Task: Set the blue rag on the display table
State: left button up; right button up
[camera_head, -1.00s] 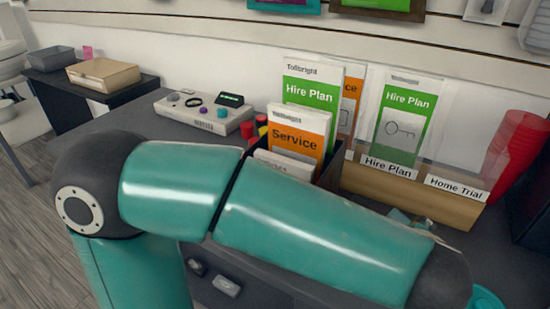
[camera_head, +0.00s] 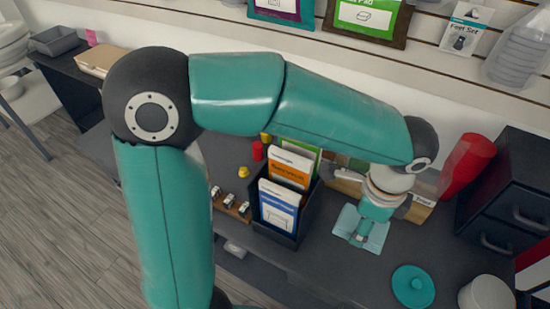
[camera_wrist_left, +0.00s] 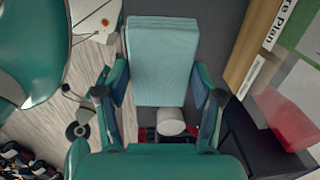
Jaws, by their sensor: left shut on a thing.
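The blue rag (camera_head: 373,236) is a folded, pale blue-teal cloth. It also shows in the left wrist view (camera_wrist_left: 162,60), filling the upper middle between the fingers. My left gripper (camera_head: 359,233) points down and is shut on the rag; its fingers (camera_wrist_left: 160,95) flank the cloth's near part. In the head view the rag lies over the dark grey table top (camera_head: 330,268), right of the leaflet box. I cannot tell whether it touches the surface. My right gripper is in neither current view.
A black leaflet box (camera_head: 287,232) stands left of the rag. A teal round lid (camera_head: 413,286) and a white tub (camera_head: 487,294) are at the front right. Red stacked cups (camera_head: 466,165) and a black drawer unit (camera_head: 508,195) stand at right. Dark table top is bare around the rag.

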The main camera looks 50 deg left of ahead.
pick_arm(q)
jog(key=shift+a+g+h, duration=0.1)
jog(key=shift+g+h, duration=0.2)
jog(key=b, duration=0.2)
send_over(340, 266)
notch_tip(340, 266, down, 15)
jog(key=shift+f, duration=0.2)
notch_tip(340, 266, down, 4)
jog(key=shift+f+b, duration=0.2)
jog(key=shift+b, duration=0.3)
jog(key=o, duration=1)
jog(key=shift+r, duration=0.15)
